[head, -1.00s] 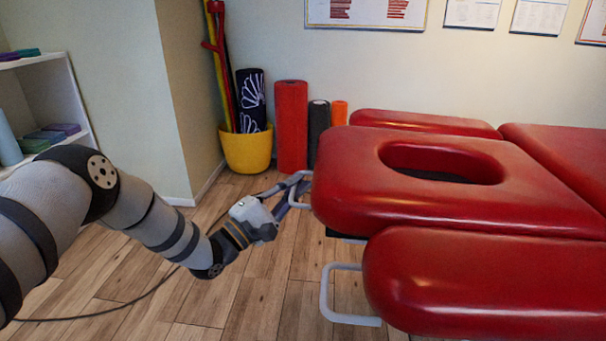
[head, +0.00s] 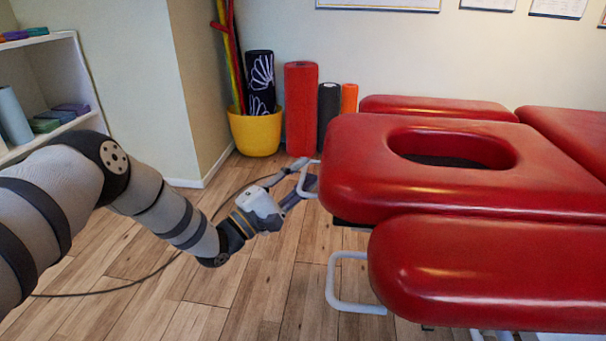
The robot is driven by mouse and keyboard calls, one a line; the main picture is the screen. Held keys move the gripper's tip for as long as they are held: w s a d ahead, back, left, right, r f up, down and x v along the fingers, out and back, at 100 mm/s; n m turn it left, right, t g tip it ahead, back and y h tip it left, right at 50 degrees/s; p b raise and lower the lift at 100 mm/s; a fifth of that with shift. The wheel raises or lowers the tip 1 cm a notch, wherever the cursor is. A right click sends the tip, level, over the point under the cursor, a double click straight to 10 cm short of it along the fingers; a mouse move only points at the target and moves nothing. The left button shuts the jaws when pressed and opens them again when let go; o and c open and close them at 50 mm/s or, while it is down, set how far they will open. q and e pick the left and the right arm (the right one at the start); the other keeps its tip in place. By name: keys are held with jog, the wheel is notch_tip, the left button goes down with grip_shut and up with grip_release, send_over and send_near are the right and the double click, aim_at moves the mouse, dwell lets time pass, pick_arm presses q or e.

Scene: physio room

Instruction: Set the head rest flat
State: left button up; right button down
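The head rest (head: 370,178) is the red padded piece with an oval face hole, at the end of the red treatment table. It looks about level with the table top, though a small tilt is hard to judge. A pale bar handle (head: 301,183) sticks out from its left end. My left gripper (head: 303,173) is at this handle with its fingers spread apart, one above the other. The fingers overlap the bar in the picture; I cannot tell whether they touch it. My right gripper is out of view.
Red arm pads lie on the near side (head: 480,270) and far side (head: 435,106) of the head rest. A lower pale bar (head: 345,303) sticks out under the near pad. Rollers and a yellow pot (head: 256,134) stand by the wall.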

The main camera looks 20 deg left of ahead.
pick_arm(q)
jog(key=v, duration=1.1)
jog(key=shift+s, duration=0.3)
